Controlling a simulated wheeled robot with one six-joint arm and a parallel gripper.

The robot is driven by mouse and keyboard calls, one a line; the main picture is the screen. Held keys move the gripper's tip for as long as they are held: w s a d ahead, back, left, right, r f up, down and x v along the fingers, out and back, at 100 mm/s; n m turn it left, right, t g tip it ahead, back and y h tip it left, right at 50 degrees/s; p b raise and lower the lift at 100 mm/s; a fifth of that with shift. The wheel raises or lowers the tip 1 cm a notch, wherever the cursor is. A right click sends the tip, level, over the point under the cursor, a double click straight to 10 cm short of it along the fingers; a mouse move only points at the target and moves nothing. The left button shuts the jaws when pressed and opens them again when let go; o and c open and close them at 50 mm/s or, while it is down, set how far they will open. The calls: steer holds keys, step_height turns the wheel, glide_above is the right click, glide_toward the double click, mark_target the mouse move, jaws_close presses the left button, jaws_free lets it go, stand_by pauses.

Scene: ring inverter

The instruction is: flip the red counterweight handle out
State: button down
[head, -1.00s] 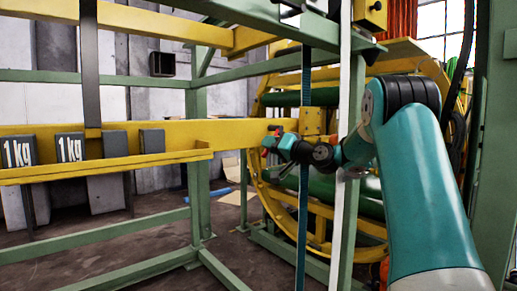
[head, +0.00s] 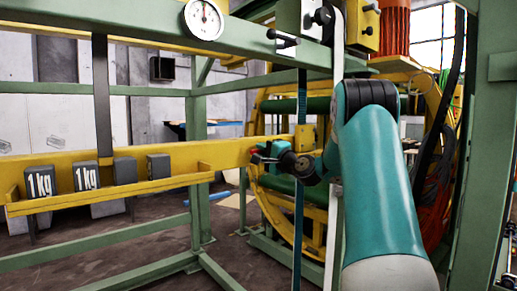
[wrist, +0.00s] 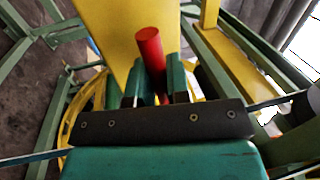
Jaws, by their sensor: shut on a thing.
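The red handle (wrist: 149,52) is a short red cylinder in the middle of the wrist view, standing up from between my gripper's two green fingers. My gripper (wrist: 153,78) is shut on it, with one finger on each side. The handle's lower end is hidden behind the gripper body. In the head view my gripper (head: 264,153) is at the right end of the yellow beam (head: 225,155), and only a small speck of red shows there. The beam also fills the top middle of the wrist view (wrist: 115,25).
A yellow tray (head: 120,195) with several grey weights, some marked 1 kg, lies along the beam at left. A green frame post (head: 198,110) and a blue strap (head: 299,210) stand near my arm. A round dial (head: 204,20) is at the top. A yellow ring (head: 300,225) is behind.

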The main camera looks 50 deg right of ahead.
steer(key=shift+r+m+p, duration=0.3)
steer(key=shift+r+m, duration=0.1)
steer(key=shift+m, duration=0.2)
steer(key=c, duration=1.1)
jaws_free()
steer(key=shift+d, duration=0.1)
steer(key=shift+f, duration=0.1)
steer(key=shift+s+f, duration=0.1)
steer(key=b+v, duration=1.1)
steer(key=v, duration=0.6)
steer(key=shift+a, duration=0.3)
steer(key=shift+s, duration=0.1)
